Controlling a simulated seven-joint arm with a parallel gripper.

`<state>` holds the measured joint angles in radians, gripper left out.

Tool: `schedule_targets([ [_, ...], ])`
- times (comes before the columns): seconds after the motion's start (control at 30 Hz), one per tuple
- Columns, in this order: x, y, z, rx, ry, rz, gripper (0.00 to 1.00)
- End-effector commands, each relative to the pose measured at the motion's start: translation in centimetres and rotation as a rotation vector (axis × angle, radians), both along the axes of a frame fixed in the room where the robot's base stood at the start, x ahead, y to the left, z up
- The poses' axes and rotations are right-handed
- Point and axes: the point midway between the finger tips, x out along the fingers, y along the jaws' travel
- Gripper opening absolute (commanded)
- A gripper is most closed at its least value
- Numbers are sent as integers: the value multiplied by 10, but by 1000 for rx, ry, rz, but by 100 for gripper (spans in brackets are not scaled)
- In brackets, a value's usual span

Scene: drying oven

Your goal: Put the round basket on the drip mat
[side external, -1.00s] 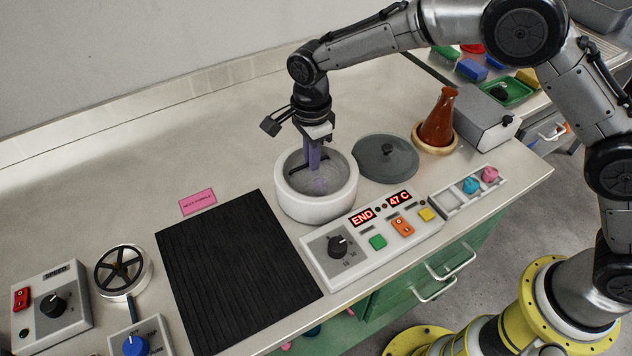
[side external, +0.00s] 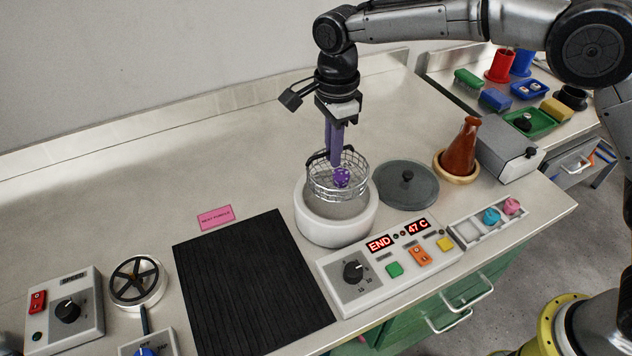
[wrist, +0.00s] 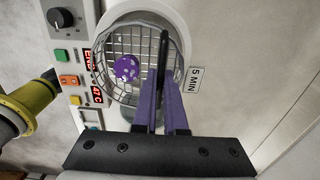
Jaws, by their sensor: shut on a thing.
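The round wire basket (side external: 324,190) hangs just above the open white drying pot (side external: 335,231), its lower part close to the pot's mouth. A purple speckled piece (side external: 342,177) lies inside it. My gripper (side external: 334,162), with purple fingers, points down and is shut on the basket's dark handle at the rim. In the wrist view the basket (wrist: 150,42) shows beyond the fingers (wrist: 166,100), with the purple piece (wrist: 127,68) in it. The black ribbed drip mat (side external: 250,285) lies flat and empty, left of the pot.
A control panel (side external: 375,268) reads END and 47 C in front of the pot. A grey lid (side external: 406,188) and a brown bottle (side external: 462,150) stand to the right. A pink label (side external: 215,217) lies behind the mat. A round wheel device (side external: 137,283) stands left of it.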

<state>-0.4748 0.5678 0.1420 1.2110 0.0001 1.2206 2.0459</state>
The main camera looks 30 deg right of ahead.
Motion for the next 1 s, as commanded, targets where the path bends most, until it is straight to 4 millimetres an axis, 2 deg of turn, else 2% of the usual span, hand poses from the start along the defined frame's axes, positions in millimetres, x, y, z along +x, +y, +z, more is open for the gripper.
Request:
schedule_targets([
  [0.17,0,0,9,1,-2,-8,0],
  [0.27,0,0,8,1,-3,-34,0],
  [0.47,-12,0,2,-5,11,-106,0],
  [0.77,-60,26,8,-11,20,-139,0],
  [1.0,-121,56,20,-11,19,-99,0],
])
